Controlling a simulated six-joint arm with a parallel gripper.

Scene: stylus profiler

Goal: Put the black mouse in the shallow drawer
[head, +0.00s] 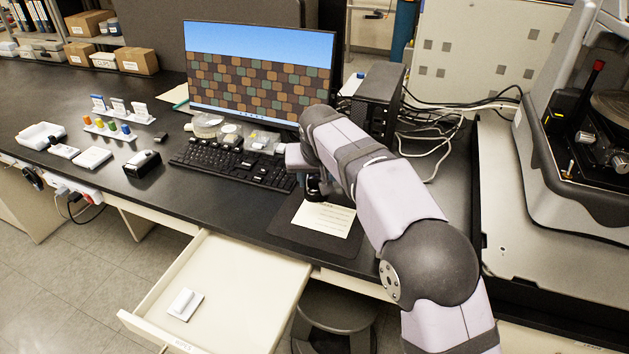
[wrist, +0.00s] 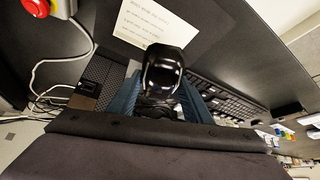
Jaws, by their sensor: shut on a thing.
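The black mouse (wrist: 163,72) is glossy and sits between the two blue-lined fingers of my gripper (wrist: 160,108), which is shut on it. In the head view the mouse (head: 314,194) is a small dark shape under my gripper (head: 312,180), partly hidden by the arm. It is over the dark mat, at the top left of a paper note; I cannot tell whether it touches the mat. The shallow drawer (head: 245,275) is pulled open below the desk's front edge, to the lower left of my gripper.
A small white item (head: 184,303) lies in the drawer; most of its floor is bare. The paper note (head: 324,218) lies on the dark mat (head: 290,238). A keyboard (head: 225,167) and monitor (head: 260,75) stand behind. A stool (head: 335,312) is beside the drawer.

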